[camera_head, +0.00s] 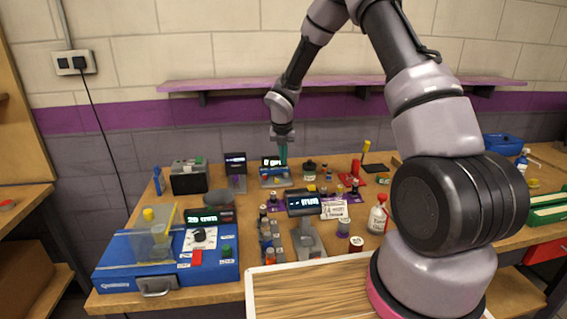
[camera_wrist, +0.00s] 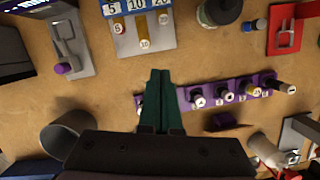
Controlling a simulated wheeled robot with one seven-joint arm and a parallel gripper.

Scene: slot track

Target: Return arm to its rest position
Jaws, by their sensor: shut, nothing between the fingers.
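My arm reaches from the right foreground up and over to the back of the workbench (camera_head: 340,245). My gripper (camera_head: 283,158) points down above the back middle of the bench, in front of the blue display device (camera_head: 275,178). In the wrist view its green fingers (camera_wrist: 160,76) are together with nothing between them. They hang over bare wood near a purple strip (camera_wrist: 240,87) with several dark knobs. Whether the fingertips touch anything is hard to tell, but they look clear of the bench.
A large blue machine (camera_head: 135,258) stands at the left front. Bottles, vials and small devices crowd the middle, including a red-capped bottle (camera_head: 378,214). A purple shelf (camera_head: 350,83) runs along the back wall. A green tray (camera_head: 550,208) is at the far right.

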